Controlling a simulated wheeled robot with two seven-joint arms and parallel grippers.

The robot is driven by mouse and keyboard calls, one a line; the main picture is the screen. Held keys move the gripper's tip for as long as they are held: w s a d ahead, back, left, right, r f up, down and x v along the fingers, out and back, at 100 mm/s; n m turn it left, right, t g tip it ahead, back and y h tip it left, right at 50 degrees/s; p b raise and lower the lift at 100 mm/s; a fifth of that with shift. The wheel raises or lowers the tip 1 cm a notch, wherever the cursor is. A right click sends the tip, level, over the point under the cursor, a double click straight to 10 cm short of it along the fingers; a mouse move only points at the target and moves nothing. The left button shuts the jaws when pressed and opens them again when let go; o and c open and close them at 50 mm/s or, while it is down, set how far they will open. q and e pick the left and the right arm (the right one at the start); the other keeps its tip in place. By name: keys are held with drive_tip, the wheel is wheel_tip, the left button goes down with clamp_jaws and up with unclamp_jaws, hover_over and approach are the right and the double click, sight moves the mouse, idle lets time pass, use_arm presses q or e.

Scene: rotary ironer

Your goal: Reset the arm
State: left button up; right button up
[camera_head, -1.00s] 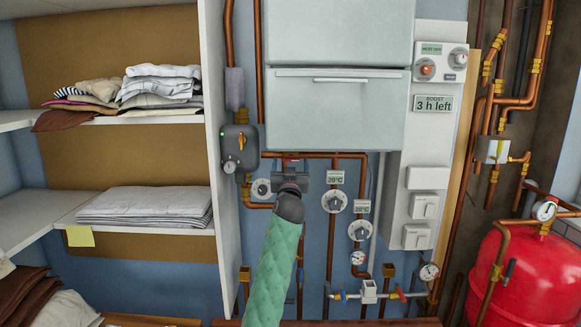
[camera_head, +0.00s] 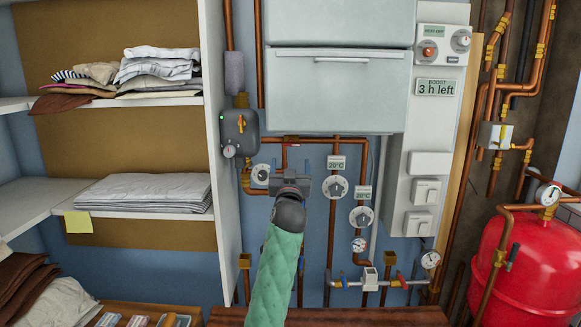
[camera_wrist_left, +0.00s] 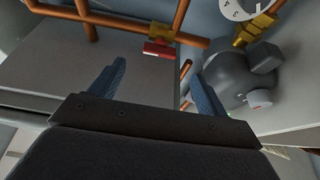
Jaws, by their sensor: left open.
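My left arm, in a green quilted sleeve, rises from the bottom middle of the head view. Its left gripper (camera_head: 290,180) is in front of the blue wall and copper pipes, below the pale cabinet. In the left wrist view the two blue fingers of the gripper (camera_wrist_left: 160,88) stand wide apart with nothing between them. A red-handled valve (camera_wrist_left: 159,50) on a copper pipe shows beyond the gap. A grey rounded device (camera_wrist_left: 245,78) is beside the right finger. I cannot tell whether they touch. My right gripper is not in view.
Linen shelves (camera_head: 140,215) stand left, with their white side panel (camera_head: 222,200) near the arm. A pale cabinet (camera_head: 335,95), dials (camera_head: 335,187) and a switch panel (camera_head: 425,190) are around the gripper. A red tank (camera_head: 530,270) is at right. Wooden surfaces lie below.

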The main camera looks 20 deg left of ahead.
use_arm(q)
drive_tip(key=s+f+m+g+h, duration=0.1)
drive_tip(key=s+f+g, duration=0.2)
drive_tip(key=s+f, duration=0.65)
drive_tip(key=s+f+g+h, duration=0.1)
drive_tip(key=s+f+g, duration=0.25)
drive_tip(key=f, duration=1.05)
drive_tip(key=s+f+m+g+h, duration=0.1)
drive_tip(key=s+f+g, duration=0.1)
drive_tip(key=s+f, duration=0.75)
drive_tip(key=s+d+f+m+g+h, duration=0.1)
drive_tip(key=s+f+g, duration=0.2)
drive_tip(key=s+f, duration=0.55)
drive_tip(key=s+d+f+m+g+h, duration=0.1)
drive_tip(key=s+d+f+g, duration=0.2)
drive_tip(key=s, duration=1)
drive_tip(key=s+f+m+g+h, duration=0.1)
drive_tip(key=s+f+g, duration=0.3)
drive_tip(key=s+f, duration=0.5)
wheel_tip(320, 180, down, 20)
drive_tip(key=d, duration=0.2)
drive_tip(key=s+f, duration=0.3)
drive_tip(key=f, duration=0.8)
drive_tip(key=s+d+f+g, duration=0.1)
drive_tip(key=s+f, duration=0.3)
drive_tip(key=f, duration=0.8)
drive_tip(key=shift+h, duration=0.4)
drive_tip(key=shift+s+g, duration=0.1)
drive_tip(key=shift+g, duration=0.15)
